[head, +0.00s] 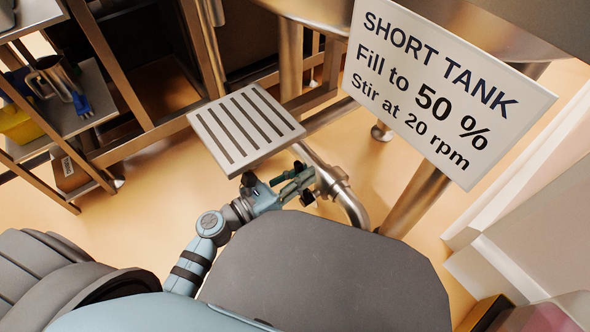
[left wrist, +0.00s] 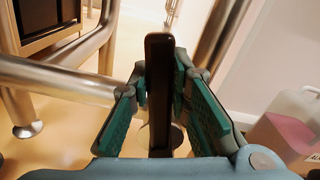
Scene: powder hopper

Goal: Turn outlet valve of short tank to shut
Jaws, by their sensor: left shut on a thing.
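The short tank's outlet pipe (head: 350,207) is bare metal and bends down to the floor under the tank. My left gripper (head: 298,182) reaches the outlet fitting on it from the left. In the left wrist view a black valve handle (left wrist: 158,75) stands upright between the green-padded fingers of the left gripper (left wrist: 166,85), which is shut on it. The valve body is mostly hidden behind the gripper, so the valve's open or shut position cannot be told. My right gripper is not in view.
The SHORT TANK sign (head: 445,90) hangs above right of the outlet. A slotted metal step (head: 247,130) is just above the left gripper. Metal legs (head: 415,200) stand to the right. A shelf rack (head: 80,110) stands at the left.

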